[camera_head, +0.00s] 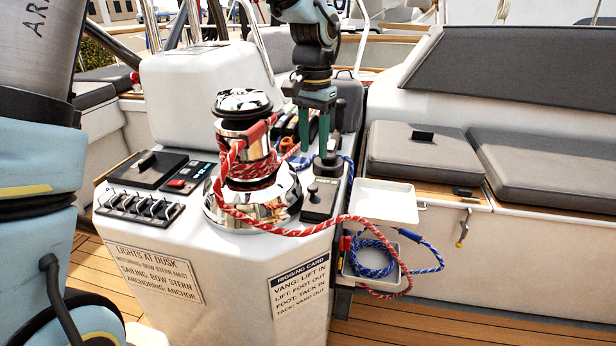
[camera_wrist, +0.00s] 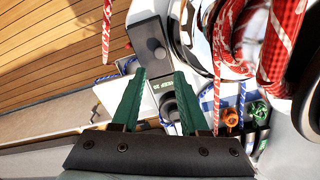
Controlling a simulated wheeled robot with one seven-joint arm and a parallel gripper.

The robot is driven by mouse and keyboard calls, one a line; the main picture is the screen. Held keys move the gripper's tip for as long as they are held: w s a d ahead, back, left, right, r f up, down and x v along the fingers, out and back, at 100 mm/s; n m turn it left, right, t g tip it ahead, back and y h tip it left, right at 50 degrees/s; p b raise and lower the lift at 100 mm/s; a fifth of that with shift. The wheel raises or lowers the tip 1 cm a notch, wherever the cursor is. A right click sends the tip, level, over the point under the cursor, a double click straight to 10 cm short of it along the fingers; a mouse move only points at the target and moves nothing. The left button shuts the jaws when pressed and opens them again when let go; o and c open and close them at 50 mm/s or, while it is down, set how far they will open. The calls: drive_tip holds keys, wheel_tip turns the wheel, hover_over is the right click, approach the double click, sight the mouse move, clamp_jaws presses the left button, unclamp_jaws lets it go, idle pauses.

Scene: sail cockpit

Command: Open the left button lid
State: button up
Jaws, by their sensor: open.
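A small control panel (camera_head: 319,204) lies on the console top just right of the chrome winch, and it also shows in the wrist view (camera_wrist: 143,28). It carries a round dark button lid (camera_wrist: 151,48) at its near end and a second dark round lid (camera_wrist: 168,108) at its far end, with a small green display between them. I cannot tell which one is the left button lid. My gripper (camera_head: 314,151) points down above the far end of this panel, open and empty. In the wrist view its green fingers partly hide the panel.
The winch (camera_head: 240,110), wrapped in red rope, stands close left of my gripper. A black hatch (camera_head: 148,170) and red-button panel (camera_head: 188,178) lie left of the winch. Grey seat cushions (camera_head: 415,152) are right.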

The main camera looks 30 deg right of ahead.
sight(313, 187)
wheel_tip(313, 187, down, 10)
drive_tip(key=shift+r, duration=0.15)
idle(0.3)
clamp_jaws()
idle(1.3)
